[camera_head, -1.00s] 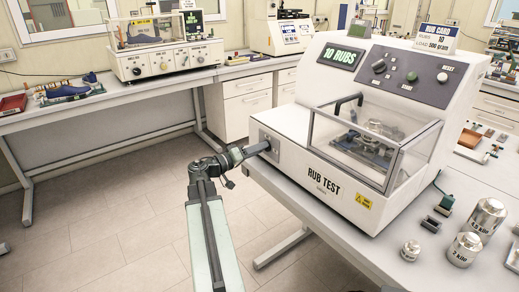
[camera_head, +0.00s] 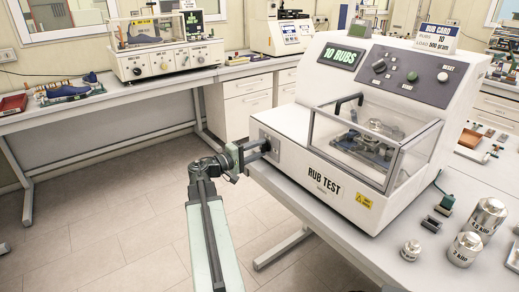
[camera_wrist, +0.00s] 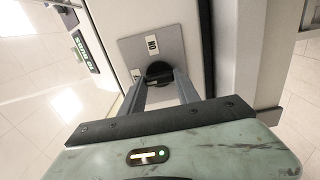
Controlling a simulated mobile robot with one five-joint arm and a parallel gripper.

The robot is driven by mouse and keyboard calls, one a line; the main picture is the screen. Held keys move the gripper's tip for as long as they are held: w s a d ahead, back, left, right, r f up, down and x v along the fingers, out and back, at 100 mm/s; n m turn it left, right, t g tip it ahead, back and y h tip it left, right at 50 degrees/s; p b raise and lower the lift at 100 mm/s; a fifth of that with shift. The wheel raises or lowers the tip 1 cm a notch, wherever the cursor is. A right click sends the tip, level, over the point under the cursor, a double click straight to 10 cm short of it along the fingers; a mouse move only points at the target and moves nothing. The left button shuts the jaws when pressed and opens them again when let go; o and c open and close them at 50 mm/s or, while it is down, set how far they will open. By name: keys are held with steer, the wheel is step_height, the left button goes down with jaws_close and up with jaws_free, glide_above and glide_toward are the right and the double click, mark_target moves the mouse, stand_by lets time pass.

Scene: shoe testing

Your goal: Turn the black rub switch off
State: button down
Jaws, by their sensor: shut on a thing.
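The black rub switch (camera_wrist: 158,72) is a dark round knob on a grey plate (camera_wrist: 142,48) on the side of the white rub test machine (camera_head: 340,190). My gripper (camera_wrist: 160,84) is shut on the switch, with one finger on each side of it in the wrist view. A small white label sits on the plate above the switch; a second one is partly hidden by the left finger. In the head view my gripper (camera_head: 267,147) reaches the machine's left side face, and the switch is mostly hidden there.
The machine's clear cover (camera_head: 385,140) is closed over its inside. Metal weights (camera_head: 466,249) stand on the table at the front right. Open floor (camera_head: 120,210) lies to the left of my arm. A second bench (camera_head: 130,92) runs along the back wall.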

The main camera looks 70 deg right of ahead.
steer(key=shift+a+f, duration=0.1)
stand_by(0.4)
steer(key=c, duration=0.9)
jaws_free()
steer(key=v, duration=0.7)
steer(key=shift+w+a, duration=0.25)
steer(key=shift+a, duration=0.05)
